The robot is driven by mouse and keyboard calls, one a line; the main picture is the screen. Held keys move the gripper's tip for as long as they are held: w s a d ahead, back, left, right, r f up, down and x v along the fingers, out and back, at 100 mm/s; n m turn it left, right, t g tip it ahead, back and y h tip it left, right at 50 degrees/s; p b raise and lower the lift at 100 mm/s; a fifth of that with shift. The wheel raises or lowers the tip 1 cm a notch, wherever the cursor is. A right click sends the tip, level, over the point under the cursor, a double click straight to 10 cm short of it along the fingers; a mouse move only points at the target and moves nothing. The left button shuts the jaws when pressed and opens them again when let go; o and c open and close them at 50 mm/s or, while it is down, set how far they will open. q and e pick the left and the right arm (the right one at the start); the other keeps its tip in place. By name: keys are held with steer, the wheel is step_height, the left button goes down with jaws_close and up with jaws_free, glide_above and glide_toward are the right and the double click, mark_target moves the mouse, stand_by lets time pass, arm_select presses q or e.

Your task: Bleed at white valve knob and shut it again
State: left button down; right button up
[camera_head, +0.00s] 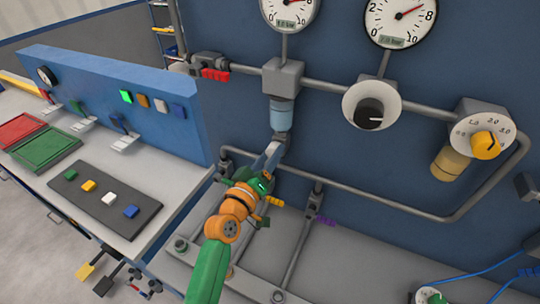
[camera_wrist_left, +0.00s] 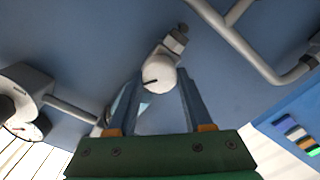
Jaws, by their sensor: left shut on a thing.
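The white valve knob (camera_wrist_left: 158,76) is round with a dark line on its face, and it sits on a grey fitting (camera_wrist_left: 176,40) in the left wrist view. My left gripper (camera_wrist_left: 163,80) has one blue-grey finger on each side of it, shut on the knob. In the head view my left gripper (camera_head: 272,154) reaches up just below the light blue bowl (camera_head: 281,116) under the grey block on the pipe. There its fingers mostly hide the knob. My right gripper is in neither view.
Two dial gauges (camera_head: 289,12) (camera_head: 400,18), a white cone-shaped housing with a black knob (camera_head: 369,115) and a yellow dial knob (camera_head: 486,145) line the pipe. A red-handled valve (camera_head: 215,74) is upper left. A lower pipe (camera_head: 365,194) runs close right of my gripper. A button panel (camera_head: 150,105) stands left.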

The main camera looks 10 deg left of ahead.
arm_select(q)
steer(key=n, duration=0.5)
steer(key=shift+r+n, duration=0.1)
steer(key=shift+n, duration=0.2)
stand_by(0.5)
steer(key=c, duration=0.5)
jaws_free()
steer(key=shift+o, duration=1)
steer(key=shift+w, duration=0.1)
steer(key=shift+w+d, duration=0.1)
